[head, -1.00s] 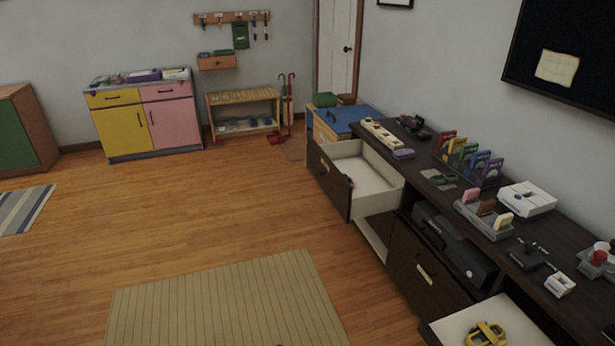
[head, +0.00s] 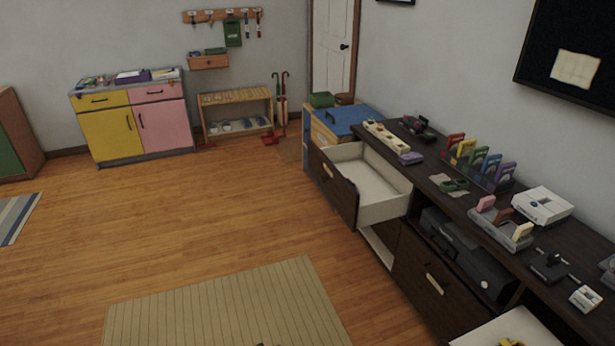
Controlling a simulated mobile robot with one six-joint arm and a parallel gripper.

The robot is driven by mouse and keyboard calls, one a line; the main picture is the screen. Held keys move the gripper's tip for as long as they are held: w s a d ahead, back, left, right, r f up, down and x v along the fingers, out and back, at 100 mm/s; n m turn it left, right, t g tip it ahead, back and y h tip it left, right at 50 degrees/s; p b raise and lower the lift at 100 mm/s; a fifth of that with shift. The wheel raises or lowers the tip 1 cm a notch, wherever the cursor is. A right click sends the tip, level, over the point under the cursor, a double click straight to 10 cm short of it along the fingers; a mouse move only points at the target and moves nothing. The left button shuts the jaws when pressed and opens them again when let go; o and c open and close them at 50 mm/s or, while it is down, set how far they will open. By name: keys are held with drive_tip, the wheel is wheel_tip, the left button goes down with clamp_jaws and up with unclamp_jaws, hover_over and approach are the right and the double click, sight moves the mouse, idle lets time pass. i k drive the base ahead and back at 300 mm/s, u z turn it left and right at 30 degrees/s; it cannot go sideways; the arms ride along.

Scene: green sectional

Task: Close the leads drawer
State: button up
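Two drawers of the long dark cabinet stand open. The far drawer (head: 381,186) is pulled well out, with a dark front, a light handle and a pale inside that looks empty where I can see it. The near drawer (head: 487,335) shows only partly at the bottom edge, with a yellow item (head: 515,342) in it that is cut off. I see no label, so I cannot tell which one is the leads drawer.
A closed drawer (head: 428,285) and a shelf with a black device (head: 463,254) lie between the open drawers. Small items crowd the cabinet top. A blue-topped box (head: 345,120) stands beyond the far drawer. The wooden floor left of the cabinet is open, with a beige rug (head: 230,312).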

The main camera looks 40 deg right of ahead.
sight(386, 194)
drive_tip(key=u, duration=0.05)
drive_tip(key=i, duration=1.5)
drive_tip(key=z, duration=0.45)
